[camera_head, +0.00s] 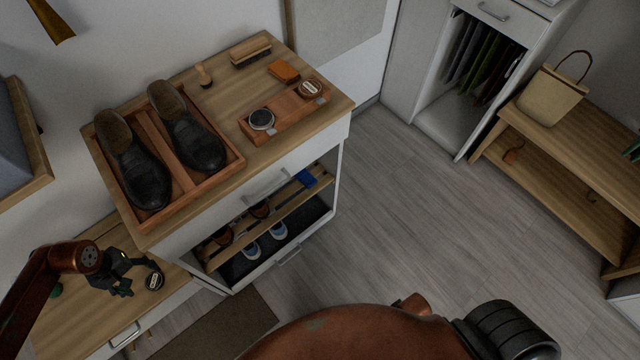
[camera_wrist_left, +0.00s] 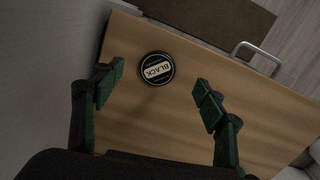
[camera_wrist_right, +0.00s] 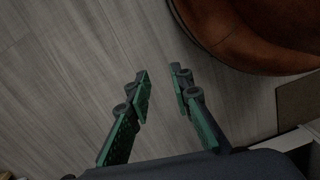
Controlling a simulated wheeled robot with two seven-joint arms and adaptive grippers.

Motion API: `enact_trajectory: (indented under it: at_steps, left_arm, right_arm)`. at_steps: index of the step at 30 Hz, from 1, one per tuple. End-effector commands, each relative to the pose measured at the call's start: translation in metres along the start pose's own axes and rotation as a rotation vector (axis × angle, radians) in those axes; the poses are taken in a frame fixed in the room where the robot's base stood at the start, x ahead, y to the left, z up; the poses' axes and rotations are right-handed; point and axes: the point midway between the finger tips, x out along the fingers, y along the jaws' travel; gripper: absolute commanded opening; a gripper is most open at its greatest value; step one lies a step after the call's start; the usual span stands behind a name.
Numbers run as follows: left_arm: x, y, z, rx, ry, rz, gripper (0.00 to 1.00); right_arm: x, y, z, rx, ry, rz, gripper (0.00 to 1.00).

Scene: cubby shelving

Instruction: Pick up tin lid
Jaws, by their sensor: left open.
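The tin lid (camera_head: 154,281) is a small round black disc with a pale label. It lies on the low wooden bench at the lower left. In the left wrist view the lid (camera_wrist_left: 157,68) shows the word BLACK. My left gripper (camera_head: 137,275) is open close to the lid. In the left wrist view my left gripper's fingers (camera_wrist_left: 160,79) stand apart on either side of the lid, without visible contact. My right gripper (camera_wrist_right: 160,79) has its fingers apart, with only floor showing between them.
The cabinet top (camera_head: 225,111) carries a shoe tray (camera_head: 162,143) with black shoes, brushes, and a wooden holder (camera_head: 282,117) with an open tin (camera_head: 261,118) and a labelled tin (camera_head: 310,88). The cabinet's side rises beside the low bench (camera_head: 75,323).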

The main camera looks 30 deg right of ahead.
Motion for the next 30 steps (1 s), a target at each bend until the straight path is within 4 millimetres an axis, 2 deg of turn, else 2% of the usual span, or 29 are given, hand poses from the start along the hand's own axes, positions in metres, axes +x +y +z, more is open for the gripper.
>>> enact_trajectory:
  at_steps: [3, 11, 18, 25, 30]
  left_arm:
    - [0.0, -0.011, -0.009, 0.08, 0.026, -0.043, 0.66]
    - [-0.004, -0.011, -0.011, 0.102, 0.034, -0.05, 0.66]
    - [0.019, -0.012, -0.012, 0.1, 0.031, -0.05, 0.66]
    - [0.029, -0.01, -0.013, 0.1, 0.032, -0.049, 0.66]
    - [0.046, -0.007, -0.015, 0.099, 0.03, -0.05, 0.66]
  right_arm:
    - [-0.003, 0.002, -0.003, 0.02, 0.022, -0.004, 0.2]
    - [-0.009, 0.003, -0.006, 0.024, 0.031, -0.003, 0.2]
    - [-0.029, -0.001, -0.009, 0.024, 0.031, -0.009, 0.2]
    - [-0.045, -0.004, -0.01, 0.024, 0.032, -0.013, 0.2]
    - [-0.072, -0.008, -0.011, 0.026, 0.032, -0.021, 0.2]
